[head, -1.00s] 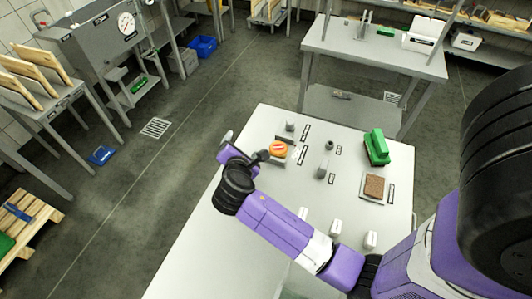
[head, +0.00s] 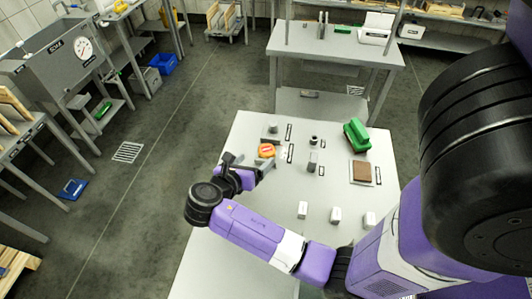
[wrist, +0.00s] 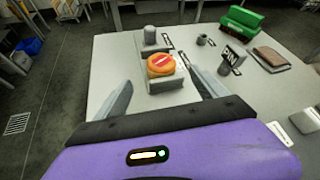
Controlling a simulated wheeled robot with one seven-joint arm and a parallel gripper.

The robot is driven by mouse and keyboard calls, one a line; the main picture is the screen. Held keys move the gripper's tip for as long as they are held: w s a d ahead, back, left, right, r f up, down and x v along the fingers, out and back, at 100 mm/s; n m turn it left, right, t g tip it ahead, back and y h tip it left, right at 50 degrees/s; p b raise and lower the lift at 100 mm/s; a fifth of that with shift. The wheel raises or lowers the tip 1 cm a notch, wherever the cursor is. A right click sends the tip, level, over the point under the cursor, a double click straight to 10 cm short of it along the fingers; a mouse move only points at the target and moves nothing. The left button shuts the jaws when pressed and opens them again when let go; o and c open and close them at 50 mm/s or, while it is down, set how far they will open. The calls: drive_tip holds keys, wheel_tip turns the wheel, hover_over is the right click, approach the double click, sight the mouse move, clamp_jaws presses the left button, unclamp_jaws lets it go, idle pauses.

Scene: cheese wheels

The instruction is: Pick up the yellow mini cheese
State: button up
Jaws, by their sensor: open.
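The yellow mini cheese (head: 266,150) is a small orange-yellow round with a red label on top. In the wrist view the cheese (wrist: 161,66) rests on a grey block (wrist: 166,84) on the table, just beyond the fingers and roughly between them. My gripper (head: 249,162) is open and empty at the left part of the table, on the near side of the cheese. Its two fingers (wrist: 163,86) are spread in the wrist view, and neither visibly touches the cheese.
The light table (head: 225,255) also holds a green brush-like object (head: 356,136), a brown slab (head: 361,171), a small dark cup (head: 313,140), a grey upright piece (head: 312,162) and several small white blocks (head: 302,209). A grey cylinder (wrist: 150,35) stands just behind the cheese.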

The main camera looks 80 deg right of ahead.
sight(263, 153)
drive_tip(key=shift+p+x, duration=0.55)
drive_tip(key=shift+x, duration=3.35)
drive_tip(key=c, duration=1.5)
drive_tip(key=shift+r, duration=0.1)
wheel_tip(263, 153, up, 20)
drive_tip(key=shift+f+p, duration=0.1)
drive_tip(key=shift+p, duration=0.2)
